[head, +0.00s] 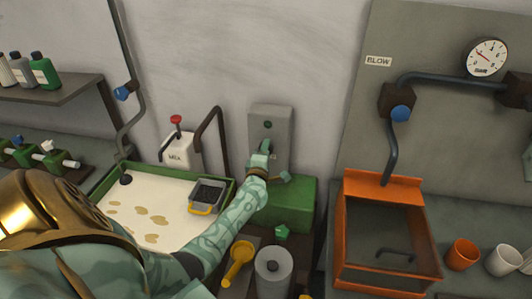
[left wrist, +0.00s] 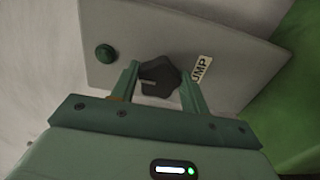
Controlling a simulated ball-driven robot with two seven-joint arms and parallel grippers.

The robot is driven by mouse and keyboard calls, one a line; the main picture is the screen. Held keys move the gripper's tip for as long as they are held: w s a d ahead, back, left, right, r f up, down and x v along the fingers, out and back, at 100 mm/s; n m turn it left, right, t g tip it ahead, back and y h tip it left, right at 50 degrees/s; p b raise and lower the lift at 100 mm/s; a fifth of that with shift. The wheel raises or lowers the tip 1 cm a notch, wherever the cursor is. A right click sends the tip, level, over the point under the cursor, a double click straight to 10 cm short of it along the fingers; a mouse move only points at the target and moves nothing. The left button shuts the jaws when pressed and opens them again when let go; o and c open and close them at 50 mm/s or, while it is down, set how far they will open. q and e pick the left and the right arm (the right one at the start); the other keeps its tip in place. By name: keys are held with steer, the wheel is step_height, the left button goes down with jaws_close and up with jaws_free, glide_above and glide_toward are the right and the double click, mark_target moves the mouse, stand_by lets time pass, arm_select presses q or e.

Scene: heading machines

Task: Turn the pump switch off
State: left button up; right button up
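The pump control box is a grey upright panel (head: 284,122) on the wall in the head view, with a small round green light (head: 267,125) near its top. In the left wrist view, the panel (left wrist: 235,32) carries a dark lobed knob, the pump switch (left wrist: 160,76), beside a label ending in "UMP". A round green light (left wrist: 105,53) sits left of the knob. My left gripper (head: 262,150) is at the panel and hides the knob in the head view. In the left wrist view, its fingers (left wrist: 160,84) are on both sides of the knob and appear to touch it. My right gripper is not in view.
A green block (head: 300,205) stands below the panel. A green-rimmed tray (head: 150,190) of pale liquid lies left, with the mixer box (head: 180,150) behind. An orange frame (head: 385,187) stands right. A yellow scoop (head: 238,262) and grey cylinder (head: 273,270) stand in front.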

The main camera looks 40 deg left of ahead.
arm_select(q)
steer(key=o, duration=0.4)
steer(key=p+v, duration=0.2)
steer(key=v, duration=1.4)
steer(key=shift+s, duration=0.15)
